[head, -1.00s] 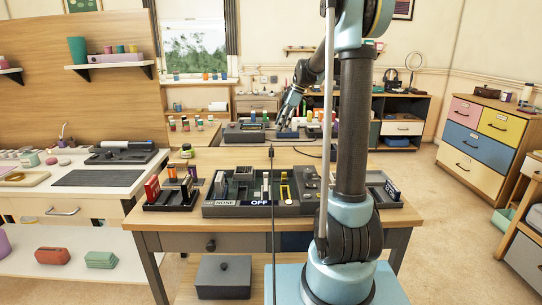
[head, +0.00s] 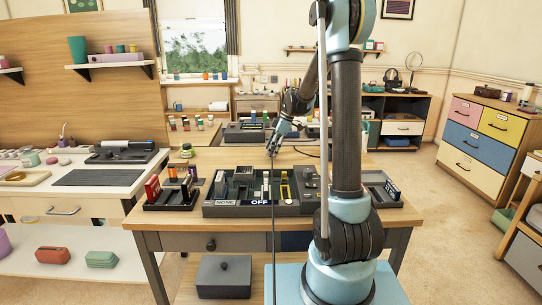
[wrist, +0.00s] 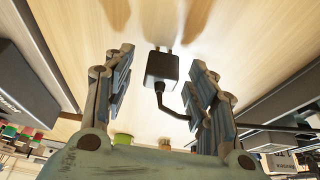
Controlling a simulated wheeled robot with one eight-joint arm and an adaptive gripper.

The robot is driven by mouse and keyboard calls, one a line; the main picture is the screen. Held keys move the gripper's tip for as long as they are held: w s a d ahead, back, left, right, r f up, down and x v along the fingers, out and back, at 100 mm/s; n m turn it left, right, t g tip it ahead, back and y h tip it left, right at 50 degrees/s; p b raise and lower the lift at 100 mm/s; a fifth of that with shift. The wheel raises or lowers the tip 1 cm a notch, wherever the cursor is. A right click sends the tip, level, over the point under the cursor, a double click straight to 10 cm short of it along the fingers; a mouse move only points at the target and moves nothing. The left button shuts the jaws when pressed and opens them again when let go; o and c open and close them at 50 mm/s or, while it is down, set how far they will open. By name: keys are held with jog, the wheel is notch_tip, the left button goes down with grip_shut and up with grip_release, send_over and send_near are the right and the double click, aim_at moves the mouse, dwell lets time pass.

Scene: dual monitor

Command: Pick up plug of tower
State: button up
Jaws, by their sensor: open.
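The plug (wrist: 162,68) is a small black block with two prongs. In the wrist view it lies on the light wooden tabletop (wrist: 240,45), and its black cable (wrist: 172,112) curves off to the right. My gripper (wrist: 159,78) is open, with one finger on each side of the plug and a visible gap to each. In the head view my gripper (head: 273,151) is low over the back of the table, behind the dark tray unit. I cannot make out the plug itself in the head view.
Dark units flank the wrist view.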

jog(key=shift+a+f, duration=0.25)
jog(key=shift+f, duration=0.3)
jog(key=c, duration=1.2)
jog(key=shift+r, duration=0.1)
grip_shut()
